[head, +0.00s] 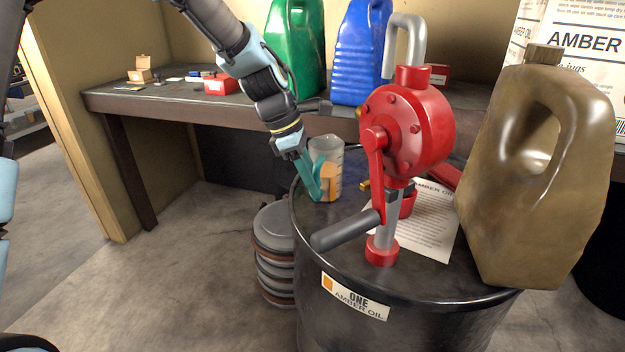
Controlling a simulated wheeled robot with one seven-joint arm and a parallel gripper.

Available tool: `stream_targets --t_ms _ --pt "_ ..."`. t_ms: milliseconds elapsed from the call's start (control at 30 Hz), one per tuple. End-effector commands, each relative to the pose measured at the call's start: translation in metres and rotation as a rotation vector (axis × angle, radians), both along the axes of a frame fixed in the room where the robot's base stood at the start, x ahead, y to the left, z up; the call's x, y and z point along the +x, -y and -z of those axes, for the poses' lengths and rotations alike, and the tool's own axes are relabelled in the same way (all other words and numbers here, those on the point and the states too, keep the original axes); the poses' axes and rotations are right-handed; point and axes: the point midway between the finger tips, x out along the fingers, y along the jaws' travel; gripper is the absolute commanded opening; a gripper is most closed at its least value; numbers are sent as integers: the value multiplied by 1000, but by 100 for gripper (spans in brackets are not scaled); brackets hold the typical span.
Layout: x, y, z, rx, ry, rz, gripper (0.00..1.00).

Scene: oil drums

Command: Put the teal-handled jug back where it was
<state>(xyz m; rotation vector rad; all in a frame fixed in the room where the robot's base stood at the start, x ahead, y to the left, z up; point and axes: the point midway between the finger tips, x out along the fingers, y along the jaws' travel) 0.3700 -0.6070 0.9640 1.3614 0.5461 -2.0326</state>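The clear jug (332,155) stands upright on the left part of the black drum's top (345,235), with amber liquid in its lower part. Its teal handle (318,172) faces left, towards my gripper. My gripper (308,182) reaches down from the upper left and is at the handle. Teal pieces overlap there, so I cannot tell finger from handle clearly, nor whether the fingers are closed on it.
A red hand pump (405,125) with a grey crank handle stands right of the jug. A paper sheet (425,225) and a large brown jug (500,190) are farther right. Green (296,45) and blue (360,55) jugs stand on the bench behind. Stacked lids (272,235) are below left.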

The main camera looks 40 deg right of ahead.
Motion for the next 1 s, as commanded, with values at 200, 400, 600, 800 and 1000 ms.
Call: stream_targets --t_ms 200,400,600,800,1000 --pt "0 0 0 0 0 0 50" --pt "0 0 -2 0 0 0 50" --pt "7 -5 -22 -3 4 -1 50" --pt "18 -16 -61 -4 4 -2 50" --pt "28 -26 -95 -3 1 -1 50"
